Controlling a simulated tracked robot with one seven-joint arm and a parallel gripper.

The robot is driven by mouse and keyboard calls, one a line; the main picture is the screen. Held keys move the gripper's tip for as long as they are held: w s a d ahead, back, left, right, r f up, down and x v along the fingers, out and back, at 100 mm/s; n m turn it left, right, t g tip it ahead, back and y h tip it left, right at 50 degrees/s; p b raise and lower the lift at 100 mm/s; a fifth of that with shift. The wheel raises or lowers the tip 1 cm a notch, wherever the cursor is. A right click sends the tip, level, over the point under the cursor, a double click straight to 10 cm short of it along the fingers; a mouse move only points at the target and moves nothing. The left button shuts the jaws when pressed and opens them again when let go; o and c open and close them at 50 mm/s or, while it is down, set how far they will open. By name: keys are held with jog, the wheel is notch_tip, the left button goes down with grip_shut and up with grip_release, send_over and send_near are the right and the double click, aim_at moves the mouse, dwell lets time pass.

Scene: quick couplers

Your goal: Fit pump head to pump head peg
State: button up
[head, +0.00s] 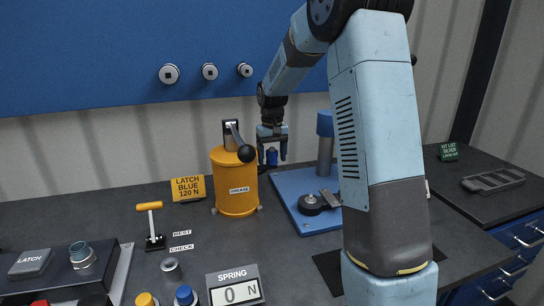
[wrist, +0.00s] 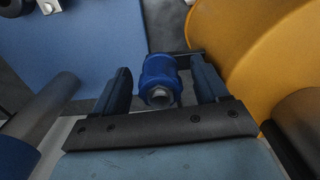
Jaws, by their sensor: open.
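A blue ribbed coupler (wrist: 158,78) with a metal nose, which looks like the pump head, sits between the fingers of my gripper (wrist: 162,92) in the wrist view. The fingers are open, one on each side of it, with gaps showing. In the head view the coupler (head: 271,156) hangs between the fingertips of my gripper (head: 272,157), right of the orange grease pump (head: 236,188). A dark bracket (wrist: 185,57) lies right behind the coupler, beside the pump; it may be the pump head peg, but I cannot tell whether they touch.
A blue plate (head: 290,185) with a grey post (head: 325,155) and a dark round part (head: 310,201) lies right of the pump. The pump's lever with a black ball (head: 246,153) is close left of my gripper. A yellow-handled lever (head: 150,207) stands on the bench.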

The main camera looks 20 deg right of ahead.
jog(key=shift+r, duration=0.1)
notch_tip(320, 180, up, 14)
jog(key=shift+f, duration=0.25)
dwell(0.5)
jog(key=s+r+t, duration=0.1)
jog(key=s+r, duration=0.2)
jog(key=s, duration=0.6)
jog(key=s+r+t, duration=0.2)
jog(key=s+r, duration=0.1)
jog(key=s, duration=0.6)
jog(key=s+f+t, duration=0.1)
jog(key=s+f, duration=0.2)
jog(key=s, duration=0.6)
jog(key=s+f+t, duration=0.1)
jog(key=s+f, duration=0.2)
jog(key=s, duration=0.6)
jog(key=shift+s+m+t, duration=0.3)
jog(key=shift+s+m, duration=0.1)
